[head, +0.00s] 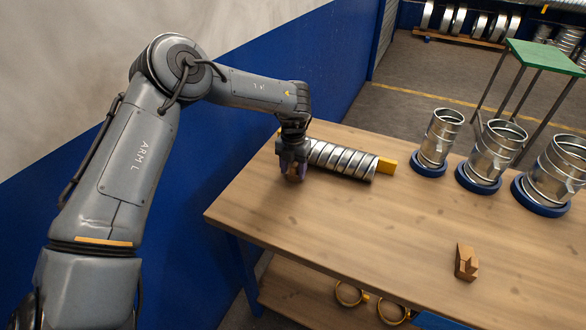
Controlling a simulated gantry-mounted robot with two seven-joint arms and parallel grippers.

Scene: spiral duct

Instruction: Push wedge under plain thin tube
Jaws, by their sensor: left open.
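A silvery tube (342,159) with spiral bands lies on its side near the back left of the table; it is the slimmest tube on the table top. My left gripper (293,175) points down at the tube's left end and hides part of it. Its jaws are open. A small brown shape shows at its fingertips, likely a wedge; whether it touches the tube I cannot tell. A brown stepped wooden block (466,262), perhaps another wedge, stands apart at the table's front right. My right gripper is out of view.
A yellow piece (387,166) sticks out by the tube's right end. Three wider metal tubes (440,135) stand upright in blue rings at the right on the wooden table (350,220). The table's middle is clear. Yellow rings (349,294) lie on the lower shelf.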

